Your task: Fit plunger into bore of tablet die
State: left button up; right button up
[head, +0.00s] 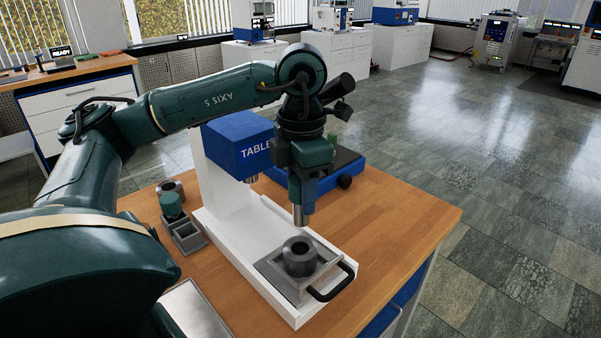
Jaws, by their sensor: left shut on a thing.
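The tablet die (299,257) is a grey metal cylinder with a dark round bore in its top. It sits in a square grey holder (268,268) with a black handle, on the white base of the tablet press. My left gripper (300,201) points down above the die and is shut on the plunger (298,216), a slim upright metal rod. The rod's lower end shows just above and behind the die's rim in the picture; I cannot tell whether it is over the bore. My right gripper is not in view.
The white and blue tablet press (237,145) stands behind the die. At left are a grey ring (170,190) and a grey block with a green-topped piece (171,204). The wooden bench (400,215) is clear at right.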

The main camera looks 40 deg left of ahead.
aim_at(300, 216)
pick_arm(q)
jog(key=shift+a+r, duration=0.1)
jog(key=shift+a, duration=0.1)
jog(key=shift+d, duration=0.1)
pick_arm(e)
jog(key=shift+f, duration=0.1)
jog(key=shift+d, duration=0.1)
pick_arm(q)
jog(key=shift+s+f+b, duration=0.1)
jog(key=shift+f+b, duration=0.6)
jog(key=shift+f, duration=0.15)
notch_tip(300, 216, down, 2)
jog(key=shift+f+b, duration=0.25)
jog(key=shift+b, duration=0.65)
jog(key=shift+f+b, duration=0.4)
jog(key=shift+f, duration=0.4)
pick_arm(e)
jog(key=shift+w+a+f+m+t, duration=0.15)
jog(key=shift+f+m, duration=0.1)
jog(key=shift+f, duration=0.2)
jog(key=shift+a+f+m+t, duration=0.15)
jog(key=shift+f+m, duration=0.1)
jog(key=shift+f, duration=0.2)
